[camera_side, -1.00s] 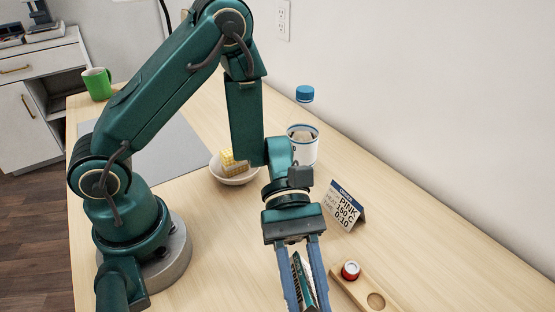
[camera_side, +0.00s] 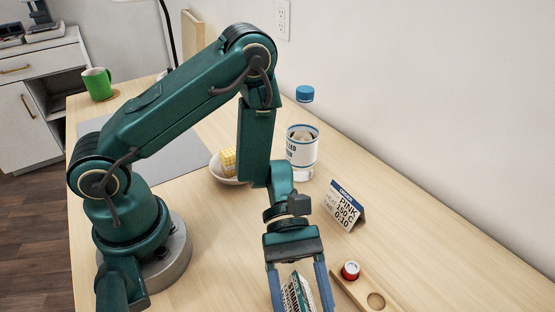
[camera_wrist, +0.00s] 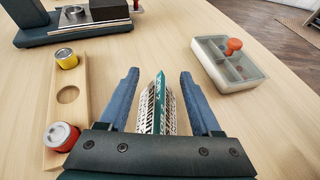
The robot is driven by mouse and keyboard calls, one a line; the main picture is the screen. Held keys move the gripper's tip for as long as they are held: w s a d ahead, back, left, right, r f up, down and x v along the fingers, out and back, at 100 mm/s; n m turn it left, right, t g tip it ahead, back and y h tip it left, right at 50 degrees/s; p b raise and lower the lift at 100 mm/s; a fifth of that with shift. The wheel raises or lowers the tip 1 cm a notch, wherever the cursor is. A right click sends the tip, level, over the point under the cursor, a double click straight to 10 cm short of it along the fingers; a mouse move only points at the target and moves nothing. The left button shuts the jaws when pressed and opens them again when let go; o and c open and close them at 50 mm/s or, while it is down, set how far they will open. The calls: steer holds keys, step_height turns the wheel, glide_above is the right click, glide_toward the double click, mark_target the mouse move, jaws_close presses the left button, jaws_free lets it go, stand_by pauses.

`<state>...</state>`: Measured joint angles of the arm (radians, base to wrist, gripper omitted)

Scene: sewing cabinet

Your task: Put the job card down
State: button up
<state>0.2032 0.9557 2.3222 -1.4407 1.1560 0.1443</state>
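The job card (camera_wrist: 160,106) is a folded, tent-like card, white with dark print and a green band. It stands between the two fingers of my gripper (camera_wrist: 160,88). In the wrist view bare gaps show between the card and both fingers, so my gripper is open around it. In the side view the card (camera_side: 296,292) shows between the fingers, with its lower part cut off by the frame edge. Whether its foot rests on the table is hard to tell.
A wooden rack (camera_wrist: 55,112) with red and yellow pots stands left of the gripper in the wrist view. A compartment box (camera_wrist: 238,83) is right.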

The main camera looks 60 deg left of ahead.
steer(key=v, duration=1.1)
steer(key=shift+w, duration=0.15)
steer(key=shift+a+r, duration=0.2)
steer(key=shift+a, duration=0.2)
steer(key=shift+a+r+m+y, duration=0.1)
steer(key=shift+r+m+y, duration=0.2)
steer(key=shift+m+y, duration=0.15)
steer(key=s+a+r+m+t+y, duration=0.3)
steer(key=a+r+m+t+y, duration=0.6)
steer(key=r+m+t+y, duration=0.1)
steer(key=m+y, duration=0.1)
steer(key=m, duration=0.1)
steer(key=shift+s+m+t, duration=0.3)
steer(key=shift+s+m, duration=0.05)
